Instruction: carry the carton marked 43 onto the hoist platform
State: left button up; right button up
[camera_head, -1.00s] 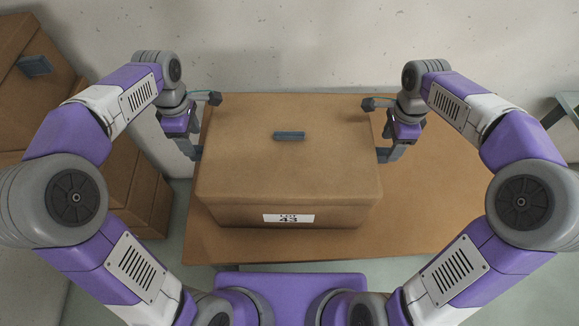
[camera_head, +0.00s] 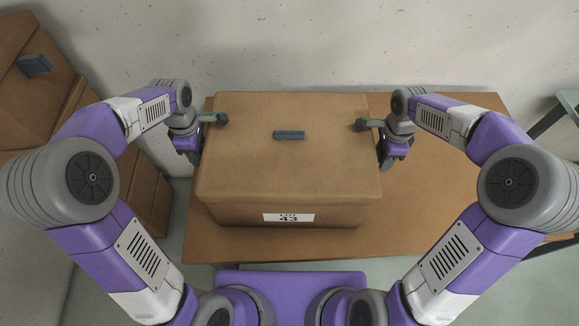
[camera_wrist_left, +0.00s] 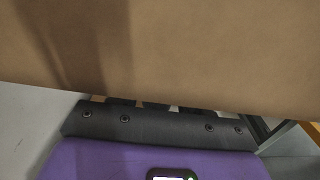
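The carton marked 43 (camera_head: 285,180) is a closed brown box on the table, with a white label on its front and a dark grey tab on its lid. My left gripper (camera_head: 194,156) is at its left side and my right gripper (camera_head: 384,160) at its right side, both close against the walls. The fingertips are mostly hidden, and I cannot tell whether they touch. In the left wrist view the carton wall (camera_wrist_left: 200,50) fills the upper part, just beyond the gripper. I cannot make out a hoist platform.
The brown table (camera_head: 450,190) has free room right of the carton. Other brown cartons (camera_head: 35,110) are stacked at the left. A dark-legged stand (camera_head: 556,115) is at the right edge. A pale wall (camera_head: 300,45) is behind the table.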

pick_arm(q)
grip_shut()
pick_arm(e)
grip_shut()
pick_arm(q)
jog(key=shift+r, duration=0.15)
pick_arm(e)
jog(key=shift+r, duration=0.15)
